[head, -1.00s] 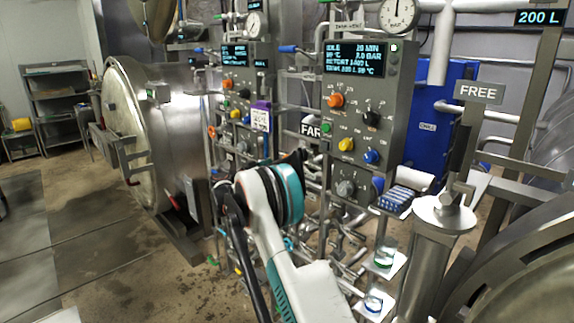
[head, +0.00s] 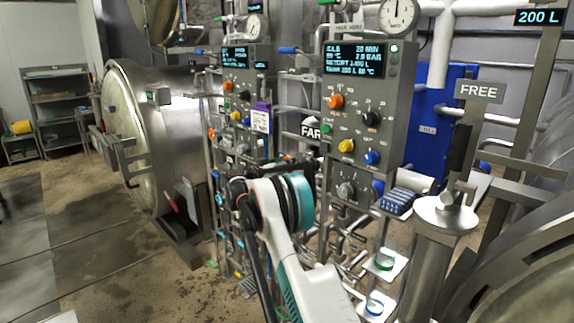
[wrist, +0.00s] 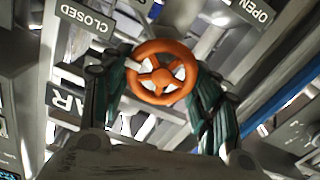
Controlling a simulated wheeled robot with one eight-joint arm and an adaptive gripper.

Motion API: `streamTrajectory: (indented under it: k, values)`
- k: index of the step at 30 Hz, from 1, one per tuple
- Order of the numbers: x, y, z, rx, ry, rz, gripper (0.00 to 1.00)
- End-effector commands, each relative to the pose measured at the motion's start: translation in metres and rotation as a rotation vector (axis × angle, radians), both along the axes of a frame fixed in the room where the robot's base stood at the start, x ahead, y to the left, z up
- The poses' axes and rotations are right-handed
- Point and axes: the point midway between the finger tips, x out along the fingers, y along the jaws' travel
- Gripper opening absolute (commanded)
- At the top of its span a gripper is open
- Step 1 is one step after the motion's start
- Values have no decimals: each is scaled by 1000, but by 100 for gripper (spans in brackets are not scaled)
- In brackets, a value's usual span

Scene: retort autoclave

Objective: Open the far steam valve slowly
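The far steam valve's orange handwheel (wrist: 163,48) shows in the wrist view, between a CLOSED sign (wrist: 83,20) and an OPEN sign (wrist: 252,10). My gripper (wrist: 163,78) has its dark green fingers spread, one on each side of the wheel. The fingers look close to the rim, but I cannot tell whether they touch it. Part of a FAR sign (wrist: 66,101) shows at the left. In the head view the FAR sign (head: 311,130) is beside the front panel, and my arm hides most of the valve area below it.
The front control panel (head: 390,95) with knobs and a display stands right of my arm. A second panel (head: 250,90) is behind it. Pipes crowd the space around my arm. A steel retort (head: 165,130) stands at left, with open floor (head: 100,245) before it.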

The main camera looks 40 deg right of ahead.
Motion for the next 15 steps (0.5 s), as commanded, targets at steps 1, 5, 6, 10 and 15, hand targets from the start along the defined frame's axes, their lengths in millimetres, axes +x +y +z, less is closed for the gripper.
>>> streamTrajectory:
  k: [1, 5, 6, 10, 15]
  values:
    - [0, 0, 0, 0, 0, 1, 32]
    - [0, 0, 0, 0, 3, 1, 32]
    - [0, 0, 0, 0, 6, 1, 32]
    - [1, 0, 0, -3, 35, 1, 32]
    - [1, 0, 0, -10, 118, 1, 32]
